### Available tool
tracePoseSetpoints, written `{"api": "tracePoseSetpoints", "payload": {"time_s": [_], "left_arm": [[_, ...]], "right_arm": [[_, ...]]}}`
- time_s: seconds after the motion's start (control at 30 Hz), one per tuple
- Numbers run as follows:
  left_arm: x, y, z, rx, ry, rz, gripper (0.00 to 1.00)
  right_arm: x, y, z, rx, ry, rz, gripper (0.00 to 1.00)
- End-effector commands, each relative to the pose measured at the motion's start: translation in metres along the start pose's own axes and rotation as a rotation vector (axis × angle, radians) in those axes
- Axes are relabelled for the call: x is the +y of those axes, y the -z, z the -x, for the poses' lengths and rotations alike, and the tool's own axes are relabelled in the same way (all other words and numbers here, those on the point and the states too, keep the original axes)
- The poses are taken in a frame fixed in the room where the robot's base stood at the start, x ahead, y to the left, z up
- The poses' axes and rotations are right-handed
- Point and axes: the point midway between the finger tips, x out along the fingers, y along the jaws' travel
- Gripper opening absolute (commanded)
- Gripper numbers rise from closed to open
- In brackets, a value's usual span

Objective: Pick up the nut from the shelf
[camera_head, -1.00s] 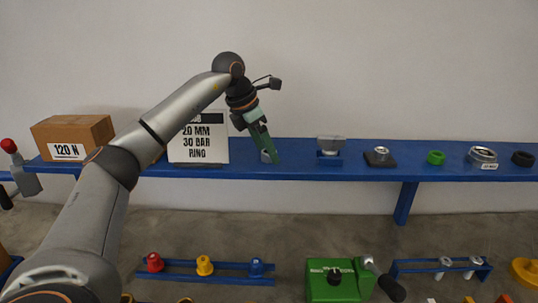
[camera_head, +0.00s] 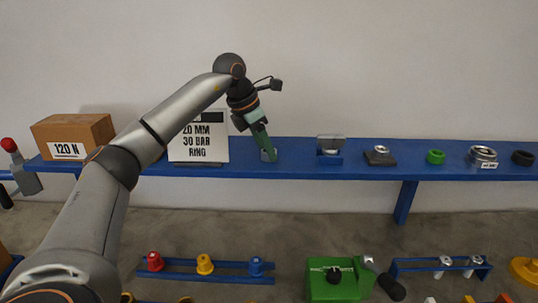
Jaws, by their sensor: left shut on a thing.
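My left gripper (camera_head: 270,155) reaches down to the blue shelf (camera_head: 295,168), between the ring sign and a metal block. It is shut on a small grey metal piece, seemingly the nut (camera_head: 265,155), which is mostly hidden by the fingers. The nut appears at shelf-top height; I cannot tell whether it still touches the shelf. My right gripper is not in view.
A sign (camera_head: 199,137) and a cardboard box (camera_head: 72,136) stand left on the shelf. To the right are a metal block (camera_head: 330,145), a nut-like part on a dark plate (camera_head: 381,156), a green ring (camera_head: 436,157) and a metal ring (camera_head: 482,154).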

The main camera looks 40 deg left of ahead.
Motion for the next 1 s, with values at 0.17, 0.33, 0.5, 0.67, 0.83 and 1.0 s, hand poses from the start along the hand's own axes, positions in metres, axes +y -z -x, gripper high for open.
{"api": "tracePoseSetpoints", "payload": {"time_s": [0.17,0.33,0.5,0.67,0.83,1.0], "left_arm": [[0.000,-0.001,0.001,-0.002,0.000,0.000,0.00],[0.000,-0.001,0.001,-0.002,0.000,0.000,0.00],[0.000,-0.003,0.006,-0.005,-0.001,-0.001,0.00],[0.000,-0.011,0.022,-0.008,0.000,-0.002,0.00],[-0.002,-0.001,0.064,-0.009,-0.003,0.000,0.00],[-0.006,0.021,0.112,-0.007,-0.003,0.001,0.00]], "right_arm": [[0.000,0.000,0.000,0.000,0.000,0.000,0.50],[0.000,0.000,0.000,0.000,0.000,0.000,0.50],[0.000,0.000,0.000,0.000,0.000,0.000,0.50],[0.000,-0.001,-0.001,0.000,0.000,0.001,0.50],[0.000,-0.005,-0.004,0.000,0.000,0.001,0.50],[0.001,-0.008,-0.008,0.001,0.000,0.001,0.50]]}}
